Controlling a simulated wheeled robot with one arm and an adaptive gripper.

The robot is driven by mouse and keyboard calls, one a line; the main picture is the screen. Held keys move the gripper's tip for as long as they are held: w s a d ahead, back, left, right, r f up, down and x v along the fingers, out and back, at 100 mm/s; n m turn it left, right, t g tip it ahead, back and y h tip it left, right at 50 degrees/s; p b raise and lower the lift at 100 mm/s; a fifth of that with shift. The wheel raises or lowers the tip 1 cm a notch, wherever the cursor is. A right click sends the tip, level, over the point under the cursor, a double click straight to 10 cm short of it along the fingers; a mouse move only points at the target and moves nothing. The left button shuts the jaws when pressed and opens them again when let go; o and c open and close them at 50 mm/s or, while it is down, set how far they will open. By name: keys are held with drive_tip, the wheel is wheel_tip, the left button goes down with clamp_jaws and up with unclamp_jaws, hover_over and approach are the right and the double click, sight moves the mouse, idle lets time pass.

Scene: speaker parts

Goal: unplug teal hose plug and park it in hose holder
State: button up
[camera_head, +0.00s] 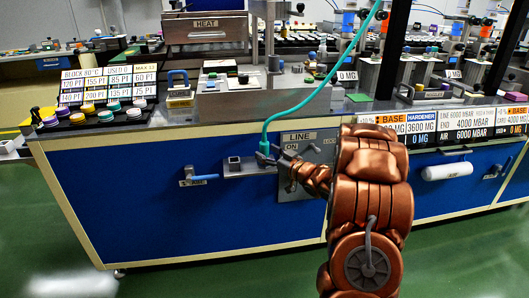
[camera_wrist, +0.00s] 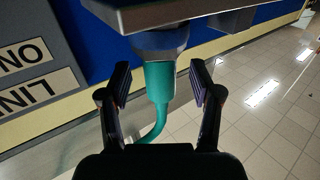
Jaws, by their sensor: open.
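The teal hose plug (camera_wrist: 160,82) is upright in the wrist view, its end meeting a grey collar (camera_wrist: 160,47) against a metal bracket (camera_wrist: 190,14). My gripper (camera_wrist: 161,84) is open, one finger on each side of the plug, with a gap on both sides. In the head view the teal hose (camera_head: 299,111) drops from the upper right to the plug at a small metal shelf (camera_head: 248,170) on the blue cabinet front. My gripper (camera_head: 277,158) is beside it there. A square block (camera_head: 234,163) stands on the shelf's left; I cannot tell if it is the hose holder.
A LINE ON switch panel (camera_head: 312,151) is right behind my gripper. A blue-handled valve (camera_head: 200,179) is to the left and a white cylinder (camera_head: 447,171) to the right. The benchtop above holds buttons and devices. The floor in front is clear.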

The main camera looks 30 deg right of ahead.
drive_tip(key=shift+w+a, duration=0.2)
drive_tip(key=shift+w, duration=0.7)
clamp_jaws()
